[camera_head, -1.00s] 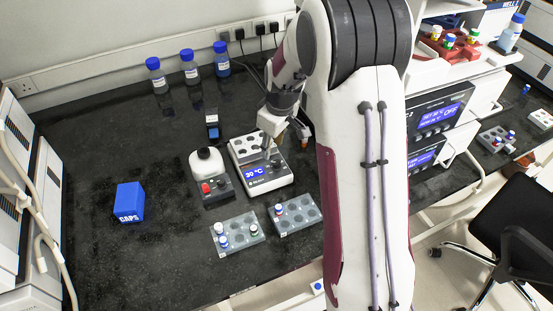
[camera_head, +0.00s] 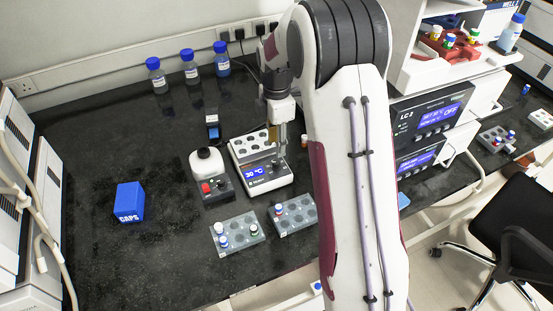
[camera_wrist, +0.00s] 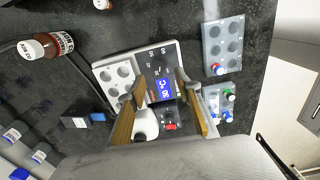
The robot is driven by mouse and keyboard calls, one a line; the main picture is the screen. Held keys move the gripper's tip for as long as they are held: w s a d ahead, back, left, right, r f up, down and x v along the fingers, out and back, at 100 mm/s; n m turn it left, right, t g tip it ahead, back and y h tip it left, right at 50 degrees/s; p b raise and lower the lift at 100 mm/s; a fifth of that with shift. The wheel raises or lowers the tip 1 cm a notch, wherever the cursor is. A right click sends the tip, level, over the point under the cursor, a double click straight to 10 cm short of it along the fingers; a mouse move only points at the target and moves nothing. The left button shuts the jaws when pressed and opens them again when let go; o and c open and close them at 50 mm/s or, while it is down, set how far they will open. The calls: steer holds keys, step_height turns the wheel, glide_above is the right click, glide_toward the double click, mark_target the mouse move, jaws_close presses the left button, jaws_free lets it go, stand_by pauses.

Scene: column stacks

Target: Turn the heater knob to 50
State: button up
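The heater (camera_head: 238,148) is a white block with a top plate of round wells, and it stands in the middle of the dark bench. Its blue display (camera_head: 255,172) reads 30 °C. In the wrist view the heater (camera_wrist: 112,68) and its display (camera_wrist: 163,88) lie below my gripper (camera_wrist: 160,96). The two fingers are spread apart with nothing held between them. In the head view my gripper (camera_head: 281,146) points down over the heater's right side.
Two grey vial racks (camera_head: 250,238) (camera_head: 303,212) are in front. A blue caps box (camera_head: 129,202) is at left, and blue-capped bottles (camera_head: 190,72) stand behind. Open bench lies at left.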

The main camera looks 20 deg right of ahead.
mark_target(276, 162)
steer(key=shift+f, duration=0.1)
stand_by(0.3)
steer(key=shift+f, duration=3.8)
jaws_close()
